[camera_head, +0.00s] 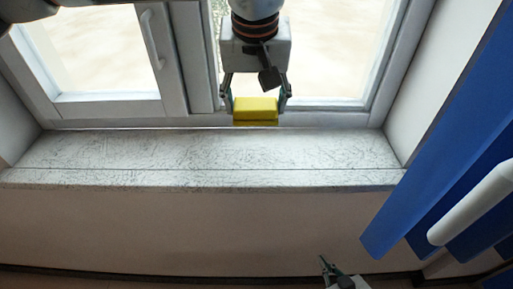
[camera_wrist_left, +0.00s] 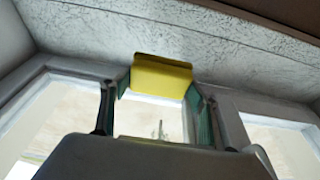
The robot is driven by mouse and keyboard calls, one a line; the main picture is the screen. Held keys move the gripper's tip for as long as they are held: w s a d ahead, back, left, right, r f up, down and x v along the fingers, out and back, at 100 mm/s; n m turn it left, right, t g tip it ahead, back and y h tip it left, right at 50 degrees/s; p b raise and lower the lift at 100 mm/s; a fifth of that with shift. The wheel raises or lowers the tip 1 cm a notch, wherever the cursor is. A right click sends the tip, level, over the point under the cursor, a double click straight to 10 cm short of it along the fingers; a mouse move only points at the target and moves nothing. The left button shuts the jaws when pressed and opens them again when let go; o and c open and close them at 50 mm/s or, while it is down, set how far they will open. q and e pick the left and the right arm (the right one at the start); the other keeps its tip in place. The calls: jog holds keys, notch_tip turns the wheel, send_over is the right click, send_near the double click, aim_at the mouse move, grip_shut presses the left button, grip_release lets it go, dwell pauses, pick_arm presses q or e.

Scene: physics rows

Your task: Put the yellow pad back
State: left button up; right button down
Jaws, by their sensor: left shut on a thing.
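The yellow pad (camera_head: 256,107) is a small block held between the fingers of my left gripper (camera_head: 256,98), in front of the window. The pad also shows between the two fingers in the left wrist view (camera_wrist_left: 161,77). My left gripper is shut on it. In the head view the pad appears just above the back edge of the window sill; I cannot tell whether it touches anything. My right gripper (camera_head: 327,266) shows only partly at the bottom edge, below the sill, and its jaw state is unclear.
The speckled grey window sill (camera_head: 200,155) is bare along its length. A window frame with a handle (camera_head: 150,40) stands behind it. A blue curtain (camera_head: 440,150) hangs at the right, with a white cylindrical bar (camera_head: 475,203) in front of it.

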pick_arm(q)
notch_tip(320, 180, down, 7)
jog(key=shift+f, duration=2.65)
jog(key=shift+f, duration=0.1)
jog(key=o, duration=1.1)
jog(key=shift+c, duration=0.2)
jog(key=shift+r, duration=0.35)
jog(key=v, duration=1.1)
jog(key=shift+s+r, duration=0.2)
jog(key=shift+r, duration=0.1)
